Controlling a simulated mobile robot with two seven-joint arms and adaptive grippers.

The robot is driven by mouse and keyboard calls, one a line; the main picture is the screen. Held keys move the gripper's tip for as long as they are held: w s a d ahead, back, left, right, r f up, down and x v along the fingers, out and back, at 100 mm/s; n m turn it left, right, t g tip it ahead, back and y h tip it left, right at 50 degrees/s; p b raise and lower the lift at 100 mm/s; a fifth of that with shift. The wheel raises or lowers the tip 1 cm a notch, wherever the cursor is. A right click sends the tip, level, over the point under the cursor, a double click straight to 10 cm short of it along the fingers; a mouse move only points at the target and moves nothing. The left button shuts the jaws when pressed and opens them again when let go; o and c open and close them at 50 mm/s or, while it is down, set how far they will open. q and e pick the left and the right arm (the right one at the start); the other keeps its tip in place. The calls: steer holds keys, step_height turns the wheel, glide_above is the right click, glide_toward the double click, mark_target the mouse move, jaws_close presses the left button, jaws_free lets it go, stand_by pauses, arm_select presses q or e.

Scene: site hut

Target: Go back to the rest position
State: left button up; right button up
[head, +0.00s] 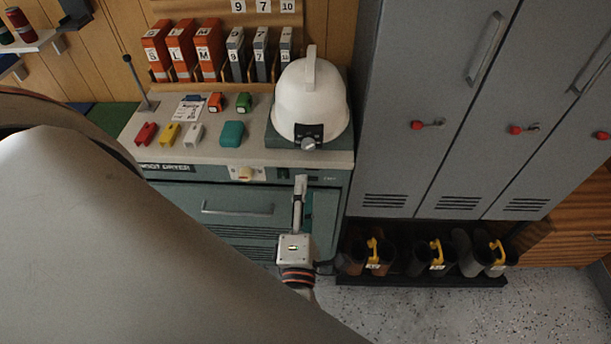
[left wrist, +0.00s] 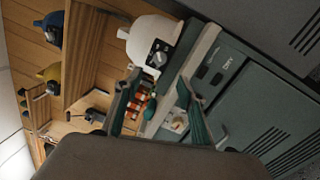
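My left gripper (head: 300,185) is in front of the grey-green boot dryer cabinet (head: 180,215), below the white helmet, in the head view. In the left wrist view its two fingers (left wrist: 160,85) stand apart with nothing held between them; the counter and some orange items show behind the gap. My large pale arm link covers the lower left of the head view. My right gripper is in neither view.
A white helmet (head: 311,100) stands on the cabinet top, with small coloured items (head: 232,133) beside it and orange binders (head: 182,52) behind. Grey lockers (head: 450,110) stand right, above a rack of boots (head: 437,255). Speckled floor (head: 540,305) is clear at lower right.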

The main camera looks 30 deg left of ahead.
arm_select(q)
steer(key=shift+s+d, duration=0.1)
stand_by(0.5)
steer(key=w+d+r+m+t+h, duration=0.2)
steer(key=d+m+t+h, duration=0.25)
steer(key=m, duration=0.45)
steer(key=d+f+m+g+h, duration=0.2)
steer(key=d+f+m+h, duration=0.4)
steer(key=m+h, duration=0.45)
steer(key=s+a+f+m+g+y, duration=0.1)
steer(key=s+a+f+m+g, duration=0.1)
steer(key=f, duration=0.4)
steer(key=s+a+f+m+g+y, duration=0.1)
steer(key=s+a+f+m+g, duration=0.2)
steer(key=f+m, duration=0.2)
steer(key=s+a+f+m+g+y, duration=0.1)
steer(key=s+a+f+m+g, duration=0.1)
steer(key=f, duration=0.7)
steer(key=shift+s+a+m+g, duration=0.35)
steer(key=shift+m+g, duration=0.3)
steer(key=shift+m, duration=0.4)
